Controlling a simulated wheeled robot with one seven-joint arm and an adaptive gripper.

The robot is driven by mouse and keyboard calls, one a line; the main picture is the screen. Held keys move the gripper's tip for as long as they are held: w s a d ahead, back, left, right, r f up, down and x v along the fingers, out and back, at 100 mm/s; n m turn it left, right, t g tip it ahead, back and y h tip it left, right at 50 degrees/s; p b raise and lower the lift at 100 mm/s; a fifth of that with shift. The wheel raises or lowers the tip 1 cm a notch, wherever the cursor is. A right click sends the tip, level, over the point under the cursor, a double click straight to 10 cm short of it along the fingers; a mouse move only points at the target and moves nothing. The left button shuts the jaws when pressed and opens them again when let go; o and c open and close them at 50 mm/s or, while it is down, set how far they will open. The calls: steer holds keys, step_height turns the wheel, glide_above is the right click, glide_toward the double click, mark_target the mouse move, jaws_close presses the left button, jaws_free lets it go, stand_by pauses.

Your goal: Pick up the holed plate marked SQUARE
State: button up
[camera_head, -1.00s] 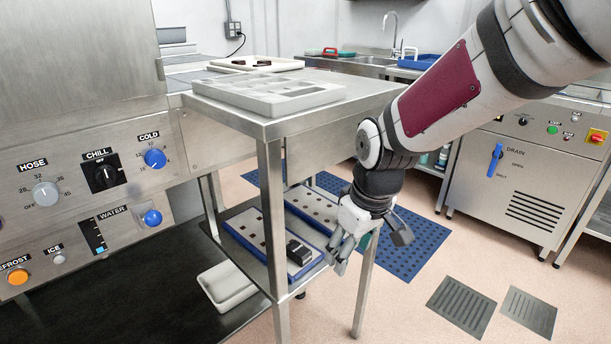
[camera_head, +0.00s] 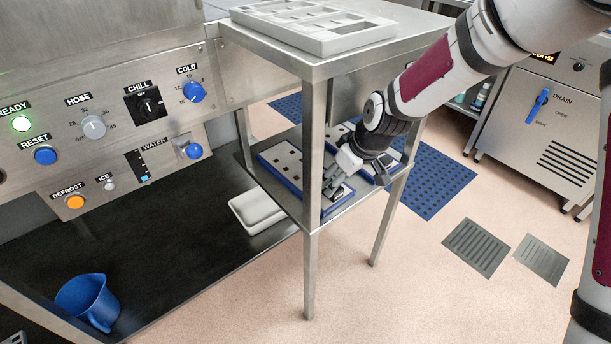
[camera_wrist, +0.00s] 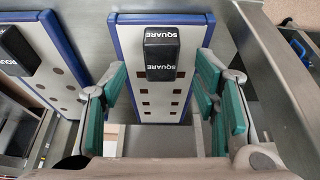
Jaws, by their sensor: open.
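In the wrist view, the white holed plate (camera_wrist: 180,98) has a blue edge and a black block (camera_wrist: 161,55) marked SQUARE near one end. My gripper (camera_wrist: 162,88) is open, its green-padded fingers either side of the plate, apart from the block and holding nothing. In the head view, my gripper (camera_head: 335,188) is low at the near end of two holed plates, the left (camera_head: 284,163) and the right (camera_head: 340,133). It hides their near ends. I cannot tell there which is SQUARE.
A second plate (camera_wrist: 55,72) with a black block (camera_wrist: 18,48) lies left in the wrist view. The plates lie on a lower steel shelf (camera_head: 343,204); table legs (camera_head: 312,230) stand close to my gripper. A grey tray (camera_head: 350,38) is above, a blue jug (camera_head: 90,300) lower left.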

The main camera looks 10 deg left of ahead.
steer(key=b+x, duration=0.1)
steer(key=x, duration=0.2)
steer(key=shift+f, duration=0.4)
jaws_close()
steer(key=shift+r, duration=0.1)
steer(key=shift+r, duration=0.1)
